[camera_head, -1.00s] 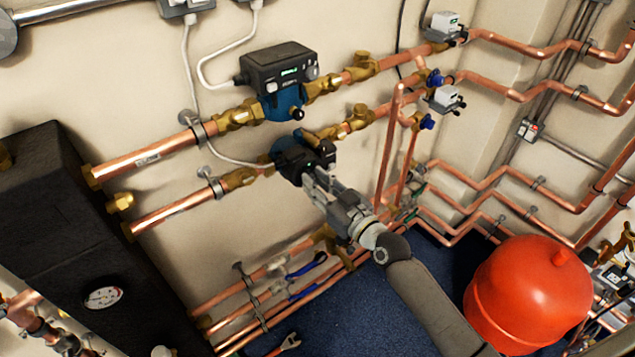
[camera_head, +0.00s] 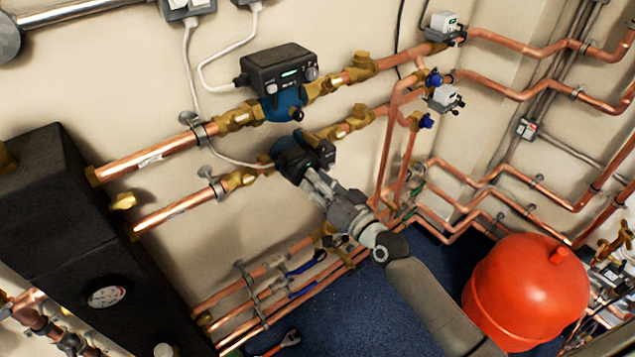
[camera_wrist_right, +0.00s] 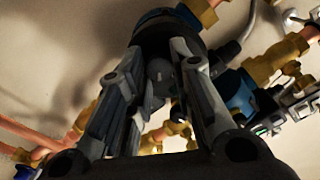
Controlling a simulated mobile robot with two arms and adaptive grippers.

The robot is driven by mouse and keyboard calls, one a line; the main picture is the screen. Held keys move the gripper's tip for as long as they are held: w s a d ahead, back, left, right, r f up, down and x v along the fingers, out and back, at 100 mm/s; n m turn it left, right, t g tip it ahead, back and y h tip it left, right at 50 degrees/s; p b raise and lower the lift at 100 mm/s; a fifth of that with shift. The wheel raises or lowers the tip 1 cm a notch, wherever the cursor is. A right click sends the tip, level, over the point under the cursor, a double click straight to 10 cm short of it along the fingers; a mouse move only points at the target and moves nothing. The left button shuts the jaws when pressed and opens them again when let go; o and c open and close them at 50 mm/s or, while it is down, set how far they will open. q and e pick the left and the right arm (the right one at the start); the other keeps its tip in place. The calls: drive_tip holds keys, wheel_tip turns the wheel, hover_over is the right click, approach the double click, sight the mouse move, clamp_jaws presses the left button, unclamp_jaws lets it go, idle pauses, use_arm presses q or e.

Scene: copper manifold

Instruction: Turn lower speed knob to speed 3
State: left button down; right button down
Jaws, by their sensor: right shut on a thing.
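The lower pump (camera_head: 296,152), with a black head and blue body, sits on the lower horizontal copper pipe below the upper pump (camera_head: 281,82). My right gripper (camera_head: 311,178) is at the front of the lower pump's black head, its arm reaching in from the lower right. The right wrist view shows the two fingers (camera_wrist_right: 158,85) on either side of a small dark rounded knob (camera_wrist_right: 160,72), shut on it. The knob's speed marking cannot be read. In the head view the gripper hides the knob. My left gripper is not in view.
A red expansion vessel (camera_head: 528,290) stands at the lower right near my right arm. A black insulated box with a gauge (camera_head: 106,297) is at the left. Copper pipes with blue-handled valves (camera_head: 306,262) run below the pumps.

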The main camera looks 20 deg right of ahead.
drive_tip(key=shift+r, duration=0.1)
idle(0.3)
drive_tip(key=c, duration=1.3)
unclamp_jaws()
drive_tip(key=shift+o, duration=0.2)
drive_tip(key=v, duration=1.2)
